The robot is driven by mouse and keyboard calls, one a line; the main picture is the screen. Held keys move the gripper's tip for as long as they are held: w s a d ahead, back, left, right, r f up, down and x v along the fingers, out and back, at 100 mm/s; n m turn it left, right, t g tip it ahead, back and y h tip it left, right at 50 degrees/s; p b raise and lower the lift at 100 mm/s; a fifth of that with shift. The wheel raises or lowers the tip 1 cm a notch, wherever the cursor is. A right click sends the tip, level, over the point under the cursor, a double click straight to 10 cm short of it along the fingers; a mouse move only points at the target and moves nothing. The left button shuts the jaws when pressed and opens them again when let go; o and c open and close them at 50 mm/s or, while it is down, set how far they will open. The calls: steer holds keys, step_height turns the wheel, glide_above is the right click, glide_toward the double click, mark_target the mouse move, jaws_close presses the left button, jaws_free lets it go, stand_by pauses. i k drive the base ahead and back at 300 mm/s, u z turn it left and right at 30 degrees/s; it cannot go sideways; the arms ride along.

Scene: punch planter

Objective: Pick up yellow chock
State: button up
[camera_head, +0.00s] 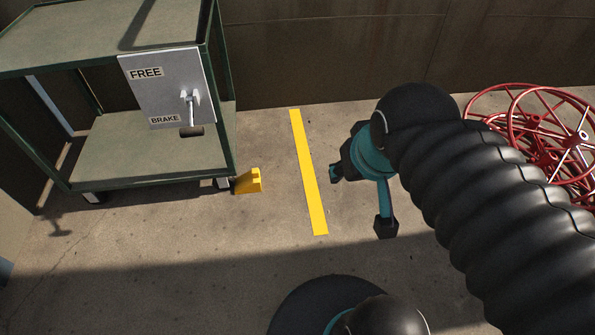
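The yellow chock (249,181) is a small block on the concrete floor, beside the near right foot of the green cart. My gripper (361,200) is to the right of the chock, past the yellow floor stripe. Its two dark fingertips are spread well apart with nothing visible between them. My black ribbed arm comes in from the lower right and hides part of the gripper's base.
The green cart (150,155) stands at left with a FREE/BRAKE panel (168,87) and lever. A yellow stripe (309,175) marks the floor. Red spoked wheels (545,125) are at right. A dark wall (330,50) closes the back. The floor between chock and gripper is clear.

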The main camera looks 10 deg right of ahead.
mark_target(250, 181)
steer(key=z, duration=1.45)
steer(key=i, duration=1.8)
steer(key=u, duration=3.7)
